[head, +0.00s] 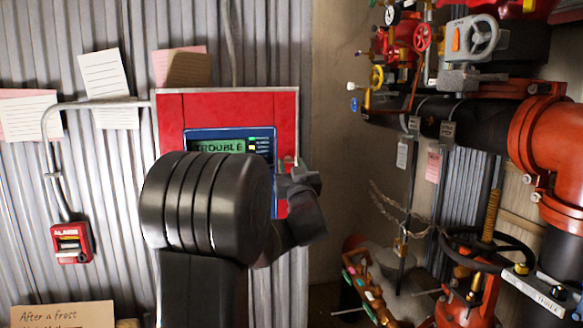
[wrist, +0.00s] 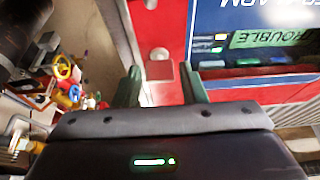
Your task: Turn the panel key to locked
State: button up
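The red alarm panel (head: 228,105) hangs on the corrugated wall, with a blue-framed display reading TROUBLE (head: 219,146). It also shows in the wrist view (wrist: 168,25). My gripper (head: 290,163) is at the panel's right side, mostly behind my arm in the head view. I see nothing clearly held between the fingers.
Red and black pipes (head: 545,125) with valves and handwheels (head: 484,36) fill the right side. A small red alarm box (head: 71,243) is on the wall at left. Paper notes (head: 106,75) hang around the panel. A cardboard sign (head: 62,315) stands at lower left.

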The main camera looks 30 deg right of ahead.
jog(key=c, duration=0.6)
jog(key=shift+c, duration=0.2)
jog(key=shift+f+n+b, duration=0.1)
jog(key=shift+n+b, duration=0.2)
jog(key=shift+b, duration=0.05)
jog(key=n+y+b, duration=0.1)
jog(key=n, duration=0.1)
jog(key=n+y+b, duration=0.1)
jog(key=n, duration=0.1)
jog(key=shift+s+d, duration=0.1)
jog(key=shift+d, duration=0.1)
jog(key=n+y, duration=0.1)
jog(key=n, duration=0.3)
jog(key=n+g+y, duration=0.1)
jog(key=n+y, duration=0.1)
jog(key=n, duration=0.2)
jog(key=r+n+g+y, duration=0.1)
jog(key=n+y, duration=0.1)
jog(key=n, duration=0.2)
jog(key=shift+d+n+p, duration=0.25)
jog(key=shift+n+p, duration=0.1)
jog(key=shift+n, duration=0.05)
jog(key=n+g+p, duration=0.1)
jog(key=n+g, duration=0.1)
jog(key=n, duration=0.2)
jog(key=shift+n+y+p, duration=0.4)
